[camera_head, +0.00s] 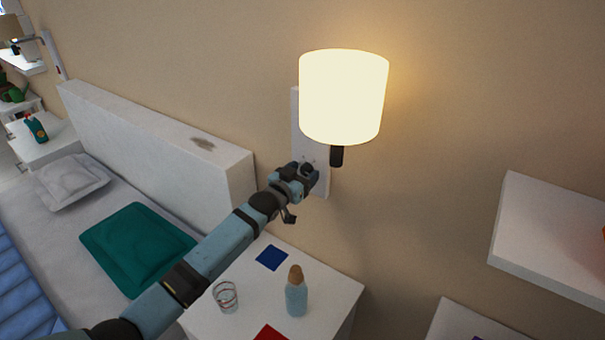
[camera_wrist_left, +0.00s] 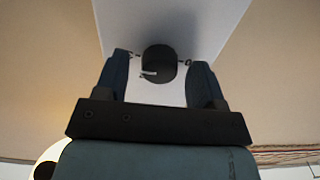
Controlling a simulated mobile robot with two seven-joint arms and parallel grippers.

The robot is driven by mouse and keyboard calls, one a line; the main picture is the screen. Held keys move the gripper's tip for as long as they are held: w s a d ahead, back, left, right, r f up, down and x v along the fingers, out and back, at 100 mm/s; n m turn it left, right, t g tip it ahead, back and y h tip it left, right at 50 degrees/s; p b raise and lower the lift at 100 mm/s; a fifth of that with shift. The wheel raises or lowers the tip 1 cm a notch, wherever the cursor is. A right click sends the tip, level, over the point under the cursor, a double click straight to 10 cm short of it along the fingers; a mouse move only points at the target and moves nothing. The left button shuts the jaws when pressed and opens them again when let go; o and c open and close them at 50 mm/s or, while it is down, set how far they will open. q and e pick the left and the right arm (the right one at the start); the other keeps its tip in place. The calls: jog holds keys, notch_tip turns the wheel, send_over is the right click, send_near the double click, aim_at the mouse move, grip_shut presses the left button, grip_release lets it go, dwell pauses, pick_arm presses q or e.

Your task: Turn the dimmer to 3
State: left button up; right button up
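The dimmer is a round black knob (camera_wrist_left: 159,62) on a white wall plate (camera_wrist_left: 190,25), with a short white pointer mark at its lower left in the left wrist view. Small dark marks sit on the plate on both sides of the knob, too small to read surely. In the head view, the plate (camera_head: 323,184) is on the wall behind the lamp. My left gripper (camera_wrist_left: 159,80) is open, with one finger on each side of the knob and gaps between. In the head view, the left gripper (camera_head: 309,174) is at the plate's lower part. My right gripper is not visible.
A lit wall lamp (camera_head: 343,95) hangs just above my left gripper. Below is a white nightstand (camera_head: 335,290) with a bottle (camera_head: 296,295), a glass (camera_head: 225,297) and a blue square (camera_head: 271,257). A bed headboard (camera_head: 150,130) is left; a white shelf (camera_head: 550,230) is right.

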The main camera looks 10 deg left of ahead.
pick_arm(q)
jog(key=shift+s, duration=0.1)
jog(key=v, duration=1.3)
jog(key=shift+s+a, duration=0.2)
jog(key=shift+s, duration=0.1)
jog(key=s+f+g+y+p, duration=0.1)
jog(key=s+f+g+p, duration=0.1)
jog(key=s, duration=0.9)
jog(key=s+d+f+n+g+y+p, duration=0.1)
jog(key=s+f+p, duration=0.4)
jog(key=s, duration=0.6)
jog(key=s+f+g+y+p, duration=0.1)
jog(key=s+f+g+p, duration=0.1)
jog(key=s, duration=0.9)
jog(key=f+p, duration=0.1)
jog(key=p, duration=0.1)
jog(key=shift+d+f+n+g+y+p, duration=0.25)
jog(key=shift+f+n+g+y+p, duration=0.05)
jog(key=shift+f+p, duration=0.1)
